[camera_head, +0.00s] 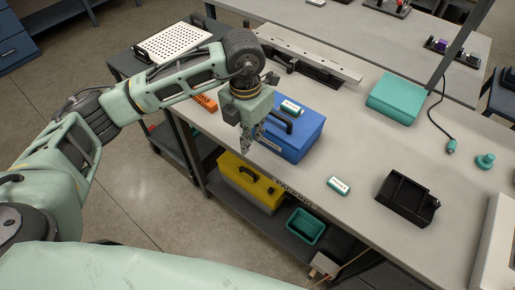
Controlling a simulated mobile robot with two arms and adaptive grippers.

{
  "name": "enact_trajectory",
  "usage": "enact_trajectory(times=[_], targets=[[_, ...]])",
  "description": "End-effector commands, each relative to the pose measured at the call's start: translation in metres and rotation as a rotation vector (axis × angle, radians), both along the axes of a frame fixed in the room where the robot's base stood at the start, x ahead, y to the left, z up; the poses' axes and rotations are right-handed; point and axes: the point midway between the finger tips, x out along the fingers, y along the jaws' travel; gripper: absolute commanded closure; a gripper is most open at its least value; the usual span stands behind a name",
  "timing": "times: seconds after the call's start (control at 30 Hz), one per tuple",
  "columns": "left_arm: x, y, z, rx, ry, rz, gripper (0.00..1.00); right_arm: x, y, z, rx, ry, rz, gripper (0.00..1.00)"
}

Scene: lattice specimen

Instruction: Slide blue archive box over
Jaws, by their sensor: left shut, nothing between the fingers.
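The blue archive box (308,136) stands upright near the left front edge of the grey bench (348,115). It has a dark handle on its top and a pale label on its front. A small teal-and-white block (291,107) shows at the box's rear top edge; I cannot tell whether it rests on the lid. My left gripper (248,148) points down, shut and empty, at the box's left front side. It overlaps the box's left edge in the picture, and I cannot tell whether it touches. My right gripper is not in view.
A black tray (405,199), a teal-and-white block (339,186), a teal case (396,96) and a teal knob (485,161) are on the bench. A yellow box (250,184) and green bin (305,226) sit on the shelf below.

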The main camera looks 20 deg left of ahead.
Motion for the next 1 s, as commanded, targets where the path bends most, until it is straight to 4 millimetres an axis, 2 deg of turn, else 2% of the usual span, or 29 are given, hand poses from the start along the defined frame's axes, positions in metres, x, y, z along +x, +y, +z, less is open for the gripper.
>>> enact_trajectory(times=[0.1,0.23,0.63,0.8,1.0], targets=[[0.002,0.009,-0.002,0.037,-0.002,0.011,1.0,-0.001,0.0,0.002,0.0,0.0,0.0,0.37],[0.001,0.009,-0.017,0.036,0.002,0.012,1.0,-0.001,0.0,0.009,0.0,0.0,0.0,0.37],[0.002,0.007,-0.099,0.033,0.002,0.009,1.0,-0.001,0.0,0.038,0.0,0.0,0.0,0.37],[0.025,-0.001,-0.096,0.031,0.0,0.009,1.0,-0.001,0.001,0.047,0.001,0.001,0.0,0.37],[0.036,-0.005,-0.098,0.032,-0.001,0.009,1.0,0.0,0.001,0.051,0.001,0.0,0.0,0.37]])
